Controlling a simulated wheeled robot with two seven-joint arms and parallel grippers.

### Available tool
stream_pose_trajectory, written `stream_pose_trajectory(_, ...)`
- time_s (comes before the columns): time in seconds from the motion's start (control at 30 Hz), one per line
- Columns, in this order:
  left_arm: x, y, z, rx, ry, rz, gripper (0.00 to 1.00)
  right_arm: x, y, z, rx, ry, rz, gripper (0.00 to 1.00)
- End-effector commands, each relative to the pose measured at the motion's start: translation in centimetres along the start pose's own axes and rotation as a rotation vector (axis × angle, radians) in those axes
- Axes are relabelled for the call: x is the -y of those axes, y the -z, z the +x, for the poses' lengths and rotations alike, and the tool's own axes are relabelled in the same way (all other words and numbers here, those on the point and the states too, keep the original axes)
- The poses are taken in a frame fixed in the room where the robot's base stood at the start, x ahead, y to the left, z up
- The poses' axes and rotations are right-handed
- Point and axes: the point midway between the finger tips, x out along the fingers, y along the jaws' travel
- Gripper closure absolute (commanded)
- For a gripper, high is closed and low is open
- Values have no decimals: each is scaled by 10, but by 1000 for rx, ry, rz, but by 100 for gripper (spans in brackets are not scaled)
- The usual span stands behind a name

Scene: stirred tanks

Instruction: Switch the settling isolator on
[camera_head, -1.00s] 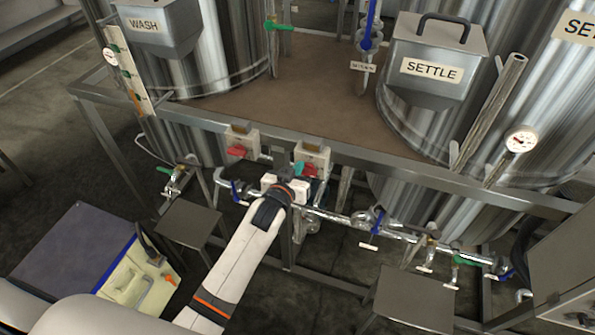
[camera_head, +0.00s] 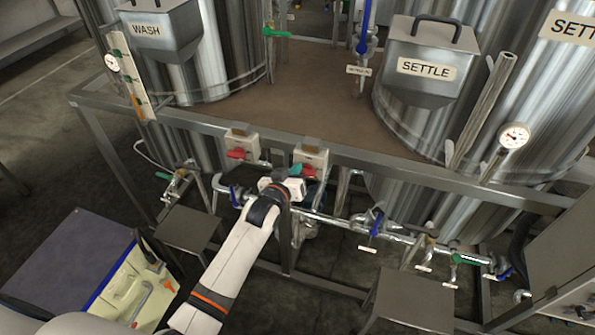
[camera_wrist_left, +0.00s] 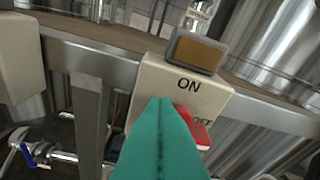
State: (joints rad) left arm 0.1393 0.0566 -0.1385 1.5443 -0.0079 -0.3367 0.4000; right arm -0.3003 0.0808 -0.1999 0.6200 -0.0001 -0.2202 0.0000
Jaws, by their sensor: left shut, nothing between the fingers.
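Two pale isolator boxes with red handles are on the tank frame's front rail, a left one (camera_head: 241,141) and a right one (camera_head: 312,154). In the left wrist view, the box ahead (camera_wrist_left: 178,85) reads ON above and OFF below. Its red handle (camera_wrist_left: 195,130) slants down right beside OFF, partly covered by my fingers. My left gripper (camera_head: 296,170) is at the right box; its teal fingers (camera_wrist_left: 159,104) are shut and empty, just left of the handle. I cannot tell whether they touch it. No name label on either box is readable. My right gripper is not in view.
The steel rail (camera_head: 365,158) runs past the boxes. Pipes with valves (camera_head: 372,225) run below. The WASH hopper (camera_head: 160,38) and SETTLE hopper (camera_head: 425,65) stand behind. Small steel platforms (camera_head: 187,229) sit low in front. The neighbouring box (camera_wrist_left: 20,60) is left in the wrist view.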

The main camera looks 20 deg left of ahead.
Motion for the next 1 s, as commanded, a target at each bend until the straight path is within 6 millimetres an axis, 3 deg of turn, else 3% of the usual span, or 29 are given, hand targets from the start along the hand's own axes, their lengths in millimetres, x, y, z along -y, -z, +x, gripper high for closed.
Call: stream_pose_trajectory(1.0, -2, 2, 2, -4, 8, -39, 100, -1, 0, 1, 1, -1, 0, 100)
